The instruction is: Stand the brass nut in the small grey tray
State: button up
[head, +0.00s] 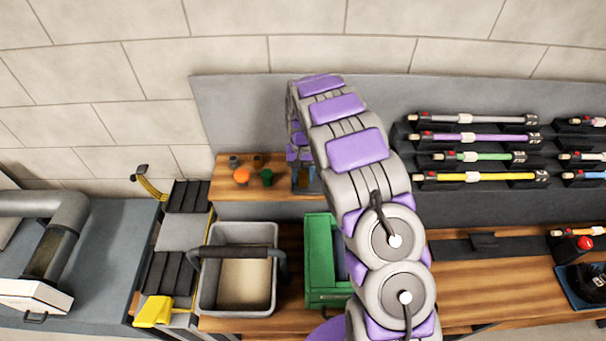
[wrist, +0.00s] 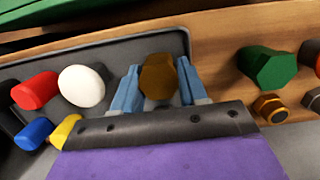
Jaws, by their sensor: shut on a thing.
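The brass nut (wrist: 158,77) is a brown, six-sided piece between the two blue fingers of my gripper (wrist: 158,66) in the wrist view. The gripper is shut on it. The small grey tray (wrist: 120,48) lies behind and to the left of the fingers, and the nut shows against its right part. I cannot tell whether the nut touches the tray floor. In the head view my gripper (head: 305,178) is small at the right end of the wooden shelf, partly behind my arm; the nut cannot be made out there.
In the tray are a red piece (wrist: 36,90), a white egg-like piece (wrist: 82,86), a blue piece (wrist: 34,134) and a yellow piece (wrist: 66,130). Right of it stand a green piece (wrist: 267,67) and a bronze-ringed nut (wrist: 270,107). A grey bin (head: 210,285) stands below the shelf.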

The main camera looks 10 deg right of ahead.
jog(key=shift+d, duration=0.1)
jog(key=o, duration=0.8)
jog(key=shift+d+f, duration=0.1)
jog(key=shift+d, duration=0.05)
jog(key=shift+c, duration=0.2)
jog(key=o, duration=0.4)
jog(key=shift+d, duration=0.25)
jog(key=shift+a, duration=0.1)
